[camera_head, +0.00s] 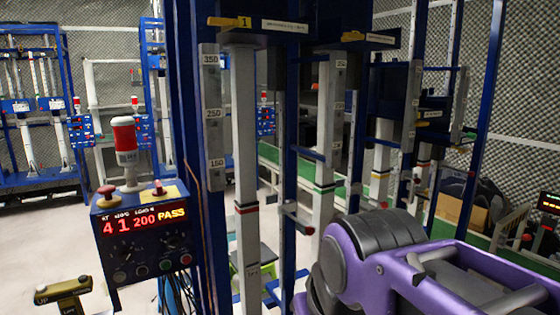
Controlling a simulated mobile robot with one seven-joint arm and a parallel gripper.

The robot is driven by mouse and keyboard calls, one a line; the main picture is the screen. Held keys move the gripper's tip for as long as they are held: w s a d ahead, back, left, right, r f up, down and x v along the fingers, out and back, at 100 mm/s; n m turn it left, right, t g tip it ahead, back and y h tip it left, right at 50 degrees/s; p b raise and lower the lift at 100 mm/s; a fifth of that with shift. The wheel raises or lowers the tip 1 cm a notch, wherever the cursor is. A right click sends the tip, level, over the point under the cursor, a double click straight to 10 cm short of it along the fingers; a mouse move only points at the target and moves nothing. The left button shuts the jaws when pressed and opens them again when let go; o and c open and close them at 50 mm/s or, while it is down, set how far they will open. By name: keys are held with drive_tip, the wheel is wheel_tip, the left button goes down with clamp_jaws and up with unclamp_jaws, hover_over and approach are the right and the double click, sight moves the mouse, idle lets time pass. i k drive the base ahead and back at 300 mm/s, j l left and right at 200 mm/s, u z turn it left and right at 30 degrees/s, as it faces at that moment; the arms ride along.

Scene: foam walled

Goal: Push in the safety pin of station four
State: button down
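The control box (140,240) at the left shows red digits "4 1 200 PASS". Beside it stands a blue test frame (190,120) with a grey vertical column (245,150). A yellow piece (222,21) sticks out at the column's top, next to a yellow label "1". A similar yellow piece (352,36) is on the column to the right. A short rod with a red end (307,229) sticks out lower between the columns. I cannot tell which of these is the safety pin. My gripper is out of view; my purple arm fills the lower right.
A lever marked "Up" (62,291) is at the lower left. Open floor (45,245) lies left; more frames (30,110) stand behind.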

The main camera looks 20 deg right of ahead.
sight(471, 173)
drive_tip(key=k+z, duration=0.15)
drive_tip(key=z, duration=0.25)
drive_tip(key=k+z, duration=0.1)
drive_tip(key=z, duration=0.35)
drive_tip(key=j+z, duration=0.2)
drive_tip(key=z, duration=0.8)
drive_tip(key=i+j, duration=0.45)
drive_tip(key=k+j, duration=0.1)
drive_tip(key=k, duration=0.35)
drive_tip(key=i+l, duration=0.25)
drive_tip(key=i, duration=0.2)
drive_tip(key=i+l, duration=0.2)
drive_tip(key=i, duration=0.25)
drive_tip(key=i+l, duration=0.25)
drive_tip(key=i, duration=0.2)
drive_tip(key=i+l, duration=0.25)
drive_tip(key=i, duration=0.2)
drive_tip(key=z, duration=0.05)
